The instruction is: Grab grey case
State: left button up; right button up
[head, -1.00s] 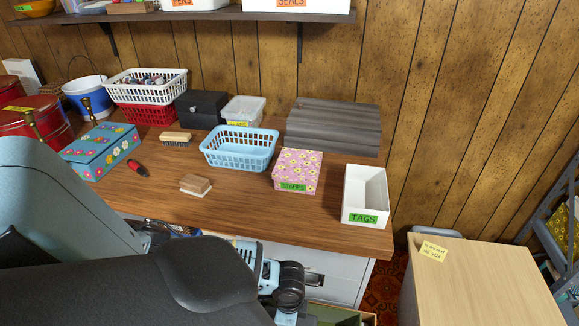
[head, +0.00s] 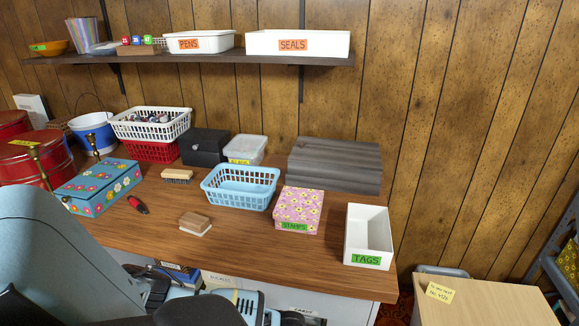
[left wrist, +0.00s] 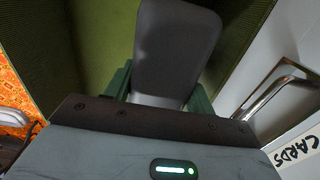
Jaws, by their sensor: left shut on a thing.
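A smooth grey case (left wrist: 178,45) with rounded corners stands between the dark green fingers of my left gripper (left wrist: 160,85) in the left wrist view. The fingers are shut on it, one at each side, and its lower end is partly hidden behind the gripper body. In the head view my left arm comes in at the lower left, but its gripper and the case are out of sight. My right gripper is in neither view.
Olive-green walls (left wrist: 95,35) surround the case, close to the gripper. A white drawer front with a metal handle (left wrist: 262,100) and a CARDS label (left wrist: 296,150) is at the right. The wooden counter (head: 240,250) above holds baskets and boxes.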

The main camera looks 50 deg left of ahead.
pick_arm(q)
notch_tip(320, 180, up, 9)
jog(key=shift+f+p, duration=0.1)
jog(key=shift+p, duration=0.9)
jog(key=shift+r, duration=0.7)
